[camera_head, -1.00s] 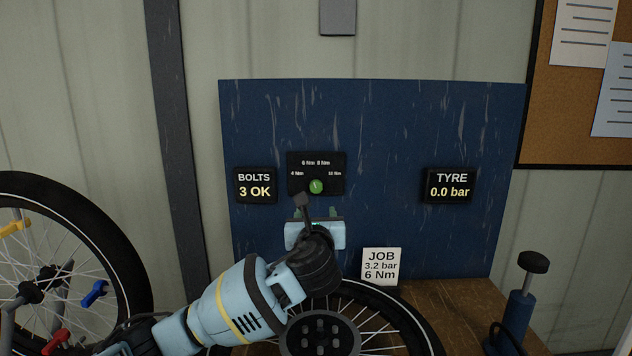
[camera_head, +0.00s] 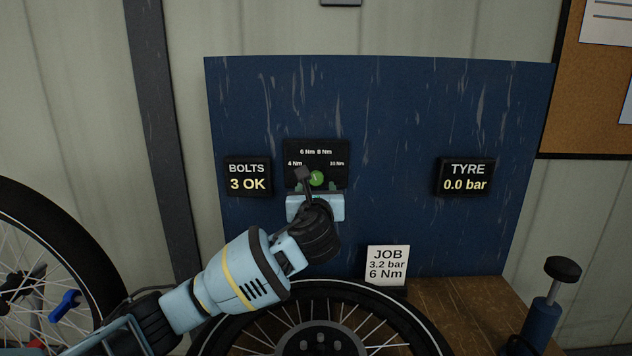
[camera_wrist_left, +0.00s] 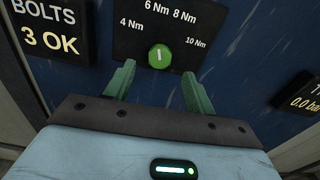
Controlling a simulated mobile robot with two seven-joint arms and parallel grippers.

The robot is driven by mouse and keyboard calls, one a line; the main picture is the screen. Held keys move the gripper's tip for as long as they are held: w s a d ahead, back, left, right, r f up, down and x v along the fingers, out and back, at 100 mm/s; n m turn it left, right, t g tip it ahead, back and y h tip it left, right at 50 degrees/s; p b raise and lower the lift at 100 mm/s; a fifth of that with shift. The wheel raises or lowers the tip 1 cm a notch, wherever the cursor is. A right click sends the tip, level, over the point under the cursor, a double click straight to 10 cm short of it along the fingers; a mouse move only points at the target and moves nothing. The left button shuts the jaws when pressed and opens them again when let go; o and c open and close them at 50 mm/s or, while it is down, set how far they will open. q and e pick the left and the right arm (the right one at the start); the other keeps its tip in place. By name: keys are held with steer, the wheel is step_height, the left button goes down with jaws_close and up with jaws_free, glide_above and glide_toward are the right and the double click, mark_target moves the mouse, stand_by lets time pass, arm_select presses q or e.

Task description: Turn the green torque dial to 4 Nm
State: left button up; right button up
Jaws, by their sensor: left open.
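The green torque dial (camera_head: 317,179) sits on a black panel (camera_head: 333,158) marked 4, 6, 8 and 10 Nm. In the left wrist view the round dial (camera_wrist_left: 159,56) shows a short white mark pointing roughly up toward the 6 Nm label. My left gripper (camera_head: 318,188) is open, with its green fingers pointing at the panel just below the dial. In the left wrist view the left gripper's fingertips (camera_wrist_left: 158,72) lie on either side of and slightly below the dial, with nothing between them. I cannot tell the remaining depth gap. My right gripper is not in view.
A BOLTS display (camera_head: 248,177) reading 3 OK is left of the panel. A TYRE display (camera_head: 465,177) reading 0.0 bar is to the right. A JOB card (camera_head: 387,265) reads 3.2 bar, 6 Nm. A wheel lies below my arm; a pump (camera_head: 543,318) stands right.

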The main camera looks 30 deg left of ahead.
mark_target(316, 179)
arm_select(q)
steer(key=shift+x, duration=2.75)
steer(key=shift+c, duration=0.2)
steer(key=c, duration=0.9)
